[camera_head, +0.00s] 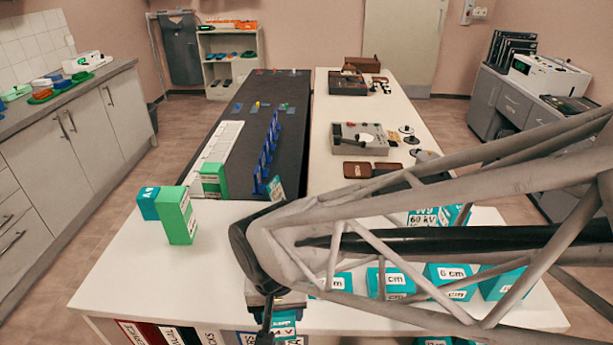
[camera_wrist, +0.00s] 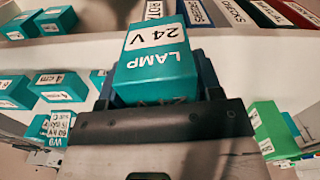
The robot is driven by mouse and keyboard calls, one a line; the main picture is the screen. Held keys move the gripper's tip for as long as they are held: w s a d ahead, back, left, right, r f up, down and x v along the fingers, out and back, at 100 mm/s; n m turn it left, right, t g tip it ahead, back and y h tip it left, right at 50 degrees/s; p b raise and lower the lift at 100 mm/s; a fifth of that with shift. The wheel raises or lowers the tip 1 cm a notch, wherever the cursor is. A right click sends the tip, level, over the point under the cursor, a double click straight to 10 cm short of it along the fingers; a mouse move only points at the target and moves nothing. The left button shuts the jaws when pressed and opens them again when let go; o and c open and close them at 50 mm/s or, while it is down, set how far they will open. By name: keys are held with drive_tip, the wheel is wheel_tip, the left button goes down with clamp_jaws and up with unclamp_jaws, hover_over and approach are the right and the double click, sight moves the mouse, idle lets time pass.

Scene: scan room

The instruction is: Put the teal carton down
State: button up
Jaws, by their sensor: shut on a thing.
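My gripper (camera_wrist: 158,92) is shut on a teal carton (camera_wrist: 156,55) with white labels reading "LAMP" and "24 V". The jaws press on its two sides in the wrist view. In the head view the carton (camera_head: 284,322) shows only in part below my arm, near the front edge of the white table (camera_head: 125,262). My arm hides much of it there. I cannot tell whether its underside touches anything.
A green carton (camera_head: 177,215) and a teal one (camera_head: 148,203) stand on the left of the white table. Several teal cartons (camera_head: 397,284) stand to the right, partly behind my arm. Binders (camera_head: 180,333) stand below the table's front edge. The table's front left is clear.

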wheel_tip(320, 180, up, 4)
drive_tip(key=shift+r, duration=0.2)
drive_tip(key=shift+w+r, duration=0.15)
drive_tip(key=shift+r, duration=0.2)
drive_tip(key=w+d+r+m, duration=0.2)
drive_tip(key=w, duration=1.5)
drive_tip(key=w+d+r+m, duration=0.1)
drive_tip(key=w+d+m, duration=0.1)
drive_tip(key=w, duration=1.5)
drive_tip(key=w+d+f+m, duration=0.1)
drive_tip(key=w+d+f, duration=0.1)
drive_tip(key=w+d, duration=0.7)
drive_tip(key=w+d+f+m, duration=0.1)
drive_tip(key=w+d, duration=0.5)
drive_tip(key=w, duration=0.6)
wheel_tip(320, 180, down, 8)
drive_tip(key=shift+w+a, duration=0.15)
drive_tip(key=shift+a, duration=0.05)
